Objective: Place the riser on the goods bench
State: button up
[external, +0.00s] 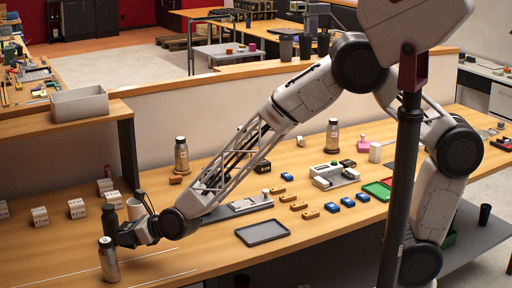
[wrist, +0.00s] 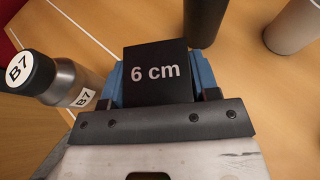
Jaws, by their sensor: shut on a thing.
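A black block marked "6 cm", which looks like the riser (wrist: 158,72), sits between the blue fingers of my gripper (wrist: 158,80) in the wrist view. The gripper is shut on it. In the external view my gripper (external: 130,236) is low over the left part of the long wooden bench (external: 60,262), and the block is hard to make out there. A silver bottle labelled B7 (wrist: 68,82) stands beside the gripper; it also shows in the external view (external: 109,262). I cannot tell which surface is the goods bench, or whether the block touches the wood.
A dark cylinder (external: 109,221) and a pale cup (external: 136,208) stand close behind my gripper. White lines (external: 165,279) mark the bench. A grey tray (external: 262,232) lies right. The front-left bench is mostly clear.

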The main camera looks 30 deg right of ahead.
jog(key=shift+w, duration=0.1)
send_over(86, 252)
jog(key=shift+s+d+f, duration=0.3)
jog(key=shift+s+f, duration=0.05)
jog(key=shift+f, duration=0.3)
dwell(0.5)
dwell(0.3)
jog(key=shift+w+a+f, duration=0.1)
jog(key=shift+w+a, duration=0.2)
jog(key=shift+a, duration=0.1)
jog(key=shift+f, duration=1.7)
jog(key=shift+f, duration=0.1)
jog(key=o, duration=1.2)
jog(key=shift+f, duration=0.1)
jog(key=shift+r, duration=0.2)
